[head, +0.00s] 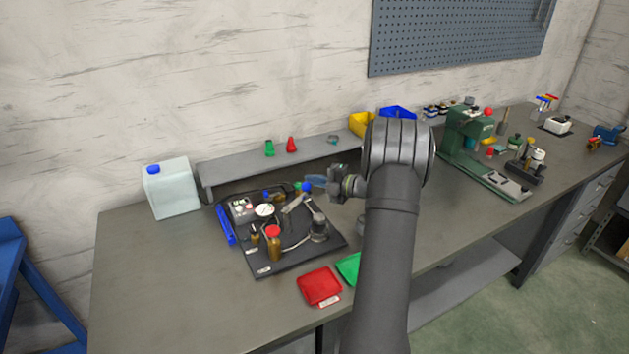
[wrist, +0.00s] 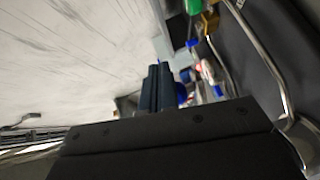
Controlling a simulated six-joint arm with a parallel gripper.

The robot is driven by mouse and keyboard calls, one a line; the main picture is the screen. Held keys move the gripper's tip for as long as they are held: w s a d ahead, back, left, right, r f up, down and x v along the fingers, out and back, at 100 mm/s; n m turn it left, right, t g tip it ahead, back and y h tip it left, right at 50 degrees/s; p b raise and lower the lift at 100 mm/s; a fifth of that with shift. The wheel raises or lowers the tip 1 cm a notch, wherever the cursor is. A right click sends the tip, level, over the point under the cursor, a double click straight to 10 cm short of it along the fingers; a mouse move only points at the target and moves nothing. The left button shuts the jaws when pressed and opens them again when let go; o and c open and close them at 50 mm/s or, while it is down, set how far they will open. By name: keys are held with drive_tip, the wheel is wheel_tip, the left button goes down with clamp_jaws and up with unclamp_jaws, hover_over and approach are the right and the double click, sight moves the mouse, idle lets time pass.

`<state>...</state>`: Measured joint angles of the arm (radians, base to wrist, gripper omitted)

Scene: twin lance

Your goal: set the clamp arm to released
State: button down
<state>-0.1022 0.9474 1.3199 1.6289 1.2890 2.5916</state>
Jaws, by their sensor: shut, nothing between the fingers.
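A black board (head: 290,262) on the bench carries a small rig. A light grey bar (head: 294,203) slants up over the rig and looks like the clamp arm; I cannot tell whether it is clamped or released. A blue knob (head: 305,187) shows near its upper end. My gripper (head: 313,181) is above the back of the board, close to the blue knob; I cannot tell whether they touch. In the wrist view, my gripper's fingers (wrist: 158,88) are together with nothing between them. A blue part (wrist: 182,94) shows just right of them, partly hidden.
The board also holds a round gauge (head: 264,211), a red-capped bottle (head: 273,243) and a metal cylinder (head: 319,228). A white jug (head: 172,190) stands left. A raised shelf (head: 235,172) runs behind. Red (head: 319,287) and green (head: 349,267) pieces lie in front. The bench's left front is clear.

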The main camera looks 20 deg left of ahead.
drive_tip(key=w+d+r, duration=0.2)
drive_tip(key=w+d, duration=0.4)
drive_tip(key=d, duration=0.5)
drive_tip(key=s+d, duration=0.4)
drive_tip(key=s, duration=1.1)
drive_tip(key=shift+n+g, duration=0.4)
drive_tip(key=shift+g, duration=0.2)
drive_tip(key=a, duration=0.3)
drive_tip(key=a+f, duration=0.1)
drive_tip(key=a, duration=0.6)
drive_tip(key=shift+w+a+f, duration=0.2)
drive_tip(key=shift+w+a, duration=0.05)
drive_tip(key=shift+w, duration=0.1)
drive_tip(key=shift+w+a+f, duration=0.2)
drive_tip(key=shift+w+a, duration=0.35)
drive_tip(key=shift+w, duration=0.25)
drive_tip(key=shift+w+a+f, duration=0.15)
drive_tip(key=shift+w+a, duration=0.35)
drive_tip(key=shift+w, duration=0.25)
